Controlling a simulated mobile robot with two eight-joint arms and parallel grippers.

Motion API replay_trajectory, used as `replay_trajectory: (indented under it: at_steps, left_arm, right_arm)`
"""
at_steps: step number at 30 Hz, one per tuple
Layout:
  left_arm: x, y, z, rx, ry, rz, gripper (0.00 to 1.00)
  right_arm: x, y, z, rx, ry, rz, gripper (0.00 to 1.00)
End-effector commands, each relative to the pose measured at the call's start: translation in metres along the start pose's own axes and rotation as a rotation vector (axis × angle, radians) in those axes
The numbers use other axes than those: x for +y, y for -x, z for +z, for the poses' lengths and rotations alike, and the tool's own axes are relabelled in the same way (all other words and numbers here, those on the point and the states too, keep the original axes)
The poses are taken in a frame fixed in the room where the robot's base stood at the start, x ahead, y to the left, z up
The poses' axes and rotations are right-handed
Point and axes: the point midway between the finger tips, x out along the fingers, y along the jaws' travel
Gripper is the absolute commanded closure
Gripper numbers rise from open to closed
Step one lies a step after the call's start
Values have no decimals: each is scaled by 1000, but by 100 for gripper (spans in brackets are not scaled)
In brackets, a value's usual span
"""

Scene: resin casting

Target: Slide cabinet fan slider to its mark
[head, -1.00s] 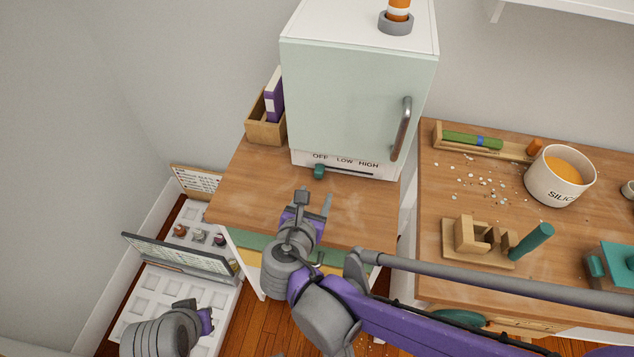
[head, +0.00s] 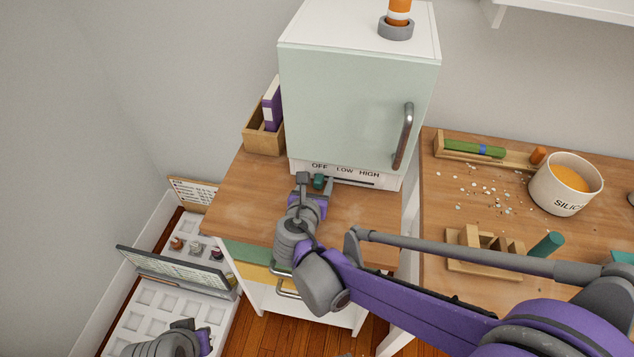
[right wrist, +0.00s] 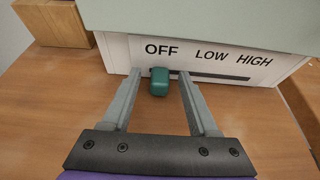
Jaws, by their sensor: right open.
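The cabinet (head: 360,105) is pale green and white, with its door shut. On its lower front strip are the words OFF, LOW and HIGH above a dark slot (right wrist: 215,77). The teal fan slider (right wrist: 159,82) sits at the slot's left end, under OFF; it also shows in the head view (head: 318,181). My right gripper (right wrist: 157,85) is open, with one finger on each side of the slider and gaps on both sides. In the head view, my right gripper (head: 316,182) is at the strip. My left gripper (head: 204,340) is at the lower left, its fingers not clear.
A wooden box with a purple binder (head: 264,138) stands left of the cabinet. The wooden top (head: 235,200) before the cabinet is clear. The right table holds a silicone pot (head: 563,188), a wooden fixture (head: 485,250) and scattered pellets.

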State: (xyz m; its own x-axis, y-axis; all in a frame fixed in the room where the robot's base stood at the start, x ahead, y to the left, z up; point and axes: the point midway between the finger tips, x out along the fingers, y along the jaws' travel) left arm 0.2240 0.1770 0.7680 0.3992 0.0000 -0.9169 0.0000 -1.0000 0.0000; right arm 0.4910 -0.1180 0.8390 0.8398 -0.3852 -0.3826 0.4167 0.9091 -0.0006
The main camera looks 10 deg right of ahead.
Motion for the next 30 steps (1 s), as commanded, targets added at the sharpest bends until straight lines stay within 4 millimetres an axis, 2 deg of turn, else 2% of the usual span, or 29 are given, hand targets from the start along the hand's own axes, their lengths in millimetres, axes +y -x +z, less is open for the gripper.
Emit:
replay_trajectory:
  at_steps: [5,15,30]
  left_arm:
    - [0,0,0,0,0,0,100]
    - [0,0,0,0,0,0,100]
    - [0,0,0,0,0,0,100]
  right_arm:
    - [0,0,0,0,0,0,40]
    - [0,0,0,0,-1,0,99]
    - [0,0,0,1,-1,0,100]
